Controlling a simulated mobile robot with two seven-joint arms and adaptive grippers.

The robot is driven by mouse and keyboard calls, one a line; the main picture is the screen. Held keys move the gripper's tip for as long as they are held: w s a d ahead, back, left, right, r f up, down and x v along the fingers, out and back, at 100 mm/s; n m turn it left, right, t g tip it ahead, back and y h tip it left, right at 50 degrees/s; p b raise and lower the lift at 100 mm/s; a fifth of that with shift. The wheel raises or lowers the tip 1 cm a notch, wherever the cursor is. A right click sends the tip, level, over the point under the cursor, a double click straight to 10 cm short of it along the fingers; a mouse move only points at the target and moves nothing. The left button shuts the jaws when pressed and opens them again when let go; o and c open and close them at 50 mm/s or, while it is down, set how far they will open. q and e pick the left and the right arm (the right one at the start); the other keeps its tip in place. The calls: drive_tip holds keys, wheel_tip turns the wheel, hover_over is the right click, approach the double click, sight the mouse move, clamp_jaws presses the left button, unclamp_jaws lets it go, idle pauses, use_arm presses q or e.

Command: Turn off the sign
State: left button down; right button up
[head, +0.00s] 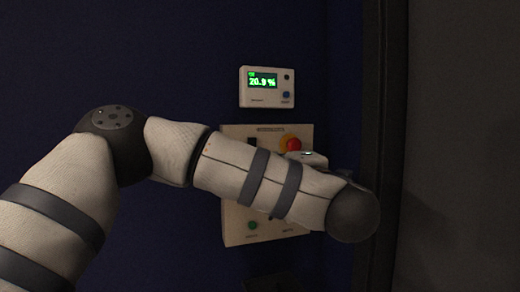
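A beige control panel (236,232) is on the dark blue wall, mostly covered by my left arm. A small black part (252,142) is at the panel's upper left. Other controls in the middle are hidden. My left arm crosses in front of the panel from the left and bends at a dark rounded joint on the right. Its fingers cannot be made out. My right gripper is not in view. No lit sign is recognisable.
A small white meter (258,101) above the panel has a green display reading 20.9 % and two buttons at its right. A dark vertical frame (384,100) stands right of the panel, close to my arm's bent joint. A plain grey-brown surface lies beyond it.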

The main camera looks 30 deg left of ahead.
use_arm(q)
drive_tip(key=shift+a+f, duration=0.1)
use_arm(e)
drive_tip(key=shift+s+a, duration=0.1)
use_arm(q)
drive_tip(key=x, duration=1.4)
drive_tip(key=shift+b, duration=0.4)
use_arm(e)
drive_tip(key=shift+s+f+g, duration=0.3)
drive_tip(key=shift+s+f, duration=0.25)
use_arm(q)
drive_tip(key=shift+w, duration=0.1)
